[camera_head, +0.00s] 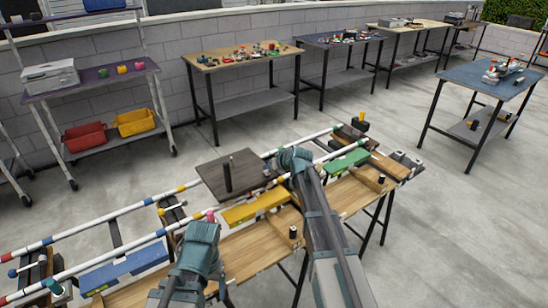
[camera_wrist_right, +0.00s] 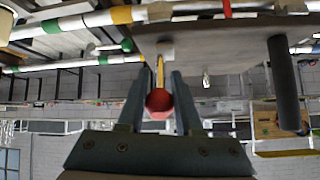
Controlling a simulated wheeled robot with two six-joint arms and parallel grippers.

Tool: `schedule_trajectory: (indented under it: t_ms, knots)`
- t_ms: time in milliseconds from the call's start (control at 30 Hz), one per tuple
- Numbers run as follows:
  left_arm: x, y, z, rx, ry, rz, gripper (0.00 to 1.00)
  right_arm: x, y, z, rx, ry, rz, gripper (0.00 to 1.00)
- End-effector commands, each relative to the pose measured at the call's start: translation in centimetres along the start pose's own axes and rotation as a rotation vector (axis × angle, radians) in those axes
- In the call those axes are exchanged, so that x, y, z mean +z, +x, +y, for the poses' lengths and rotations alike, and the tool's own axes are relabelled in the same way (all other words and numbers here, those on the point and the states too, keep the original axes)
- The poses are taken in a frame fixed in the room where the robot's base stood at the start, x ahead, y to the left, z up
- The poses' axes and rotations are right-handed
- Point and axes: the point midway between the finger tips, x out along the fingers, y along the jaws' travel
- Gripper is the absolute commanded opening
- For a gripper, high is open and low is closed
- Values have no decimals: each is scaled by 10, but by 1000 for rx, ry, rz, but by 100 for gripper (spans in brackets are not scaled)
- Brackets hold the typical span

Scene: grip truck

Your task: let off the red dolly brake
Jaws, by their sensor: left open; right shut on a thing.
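The dolly has a dark platform (camera_head: 245,170) with a black upright post (camera_head: 228,177), over white rails with coloured bands. In the right wrist view the platform (camera_wrist_right: 225,45) spans the top, and a yellow lever (camera_wrist_right: 160,70) with a round red knob (camera_wrist_right: 159,100) sits at its edge. My right gripper (camera_wrist_right: 160,98) is shut on the red knob, one finger on each side. In the head view my right gripper (camera_head: 290,157) is at the platform's right edge and hides the knob. My left gripper (camera_head: 203,228) is open and apart from the platform, near the front rail.
Yellow (camera_head: 252,207), green (camera_head: 346,161) and blue (camera_head: 122,270) long blocks lie along the rails. A small pink knob (camera_head: 211,214) stands near my left gripper. A wooden bench (camera_head: 255,248) is in front. Tables and a shelf stand further back, with clear floor between.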

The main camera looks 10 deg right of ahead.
Motion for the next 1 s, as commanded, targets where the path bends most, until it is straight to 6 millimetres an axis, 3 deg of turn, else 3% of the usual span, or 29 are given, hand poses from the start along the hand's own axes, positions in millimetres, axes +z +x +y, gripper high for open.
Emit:
schedule_trajectory:
  t_ms: [33,300,633,1000]
  knots:
    - [1,-18,-2,0,0,0,80,-14,-1,-1,7,-4,-41,0]
    - [3,-50,-5,0,0,0,80,-23,8,-2,51,-18,-264,0]
    - [4,-66,-6,0,0,0,80,-26,17,-4,84,-29,-443,0]
    - [4,-71,-7,0,0,0,80,-26,19,-5,98,-34,-512,0]
